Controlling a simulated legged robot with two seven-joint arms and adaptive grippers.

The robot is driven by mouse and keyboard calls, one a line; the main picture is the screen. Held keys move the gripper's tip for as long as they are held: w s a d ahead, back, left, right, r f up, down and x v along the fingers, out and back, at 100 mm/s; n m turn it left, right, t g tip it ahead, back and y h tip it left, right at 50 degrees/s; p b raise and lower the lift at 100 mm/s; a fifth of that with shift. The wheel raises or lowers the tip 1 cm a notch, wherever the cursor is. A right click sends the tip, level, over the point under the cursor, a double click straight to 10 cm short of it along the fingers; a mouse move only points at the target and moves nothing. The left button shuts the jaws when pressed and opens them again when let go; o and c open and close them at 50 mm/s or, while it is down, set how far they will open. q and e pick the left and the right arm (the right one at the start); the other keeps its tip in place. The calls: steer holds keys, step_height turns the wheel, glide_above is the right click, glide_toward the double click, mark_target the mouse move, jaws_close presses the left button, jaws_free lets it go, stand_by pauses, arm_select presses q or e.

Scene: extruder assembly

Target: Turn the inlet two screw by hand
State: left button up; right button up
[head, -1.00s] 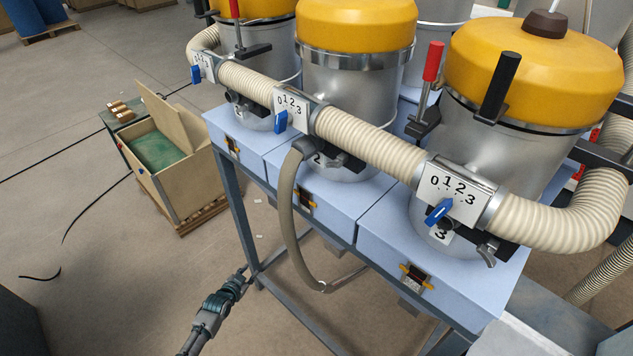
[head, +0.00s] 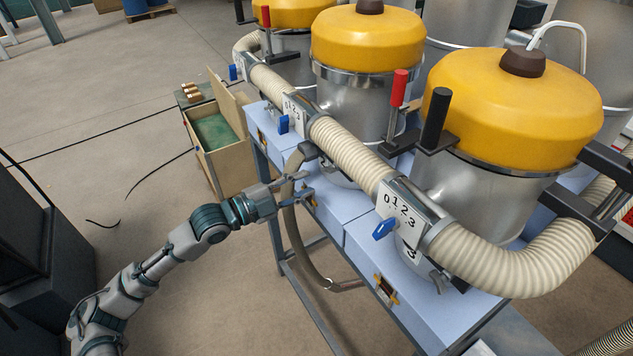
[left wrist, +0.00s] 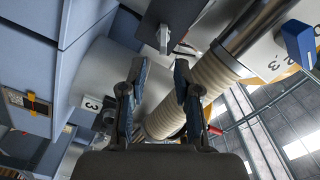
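Inlet two is the middle station, under the middle yellow-lidded hopper (head: 367,40). Its dark fitting at the hose end (head: 310,151) is partly visible behind my gripper. In the left wrist view a small metal tab (left wrist: 163,40), which looks like the inlet screw, hangs from a dark block just beyond the fingertips. My left gripper (head: 305,185) is open and empty in front of this inlet. Its two fingers (left wrist: 160,75) stand apart in the left wrist view, and the tab is beyond the gap, not between them. My right gripper is not in view.
A ribbed pipe (head: 348,152) runs across the hoppers, with numbered dials and blue knobs (head: 385,229). A grey hose (head: 297,235) hangs beside my gripper. The blue bench (head: 340,205) is close below. An open wooden box (head: 217,158) stands behind on the left.

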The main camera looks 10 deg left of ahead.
mark_target(326, 169)
arm_select(q)
steer(key=x, duration=0.7)
steer(key=shift+w+d+f+p, duration=0.15)
steer(key=shift+d+p, duration=0.2)
steer(key=shift+w+a, duration=0.1)
steer(key=shift+a, duration=1.05)
steer(key=shift+w+a, duration=0.25)
steer(key=shift+a, duration=1)
steer(key=shift+d, duration=0.1)
steer(key=shift+c, duration=0.8)
steer(key=shift+d, duration=0.3)
steer(key=c, duration=0.4)
steer(key=shift+s+d, duration=0.3)
steer(key=shift+d, duration=0.25)
jaws_close()
steer(key=shift+w+a, duration=0.1)
steer(key=shift+a, duration=0.05)
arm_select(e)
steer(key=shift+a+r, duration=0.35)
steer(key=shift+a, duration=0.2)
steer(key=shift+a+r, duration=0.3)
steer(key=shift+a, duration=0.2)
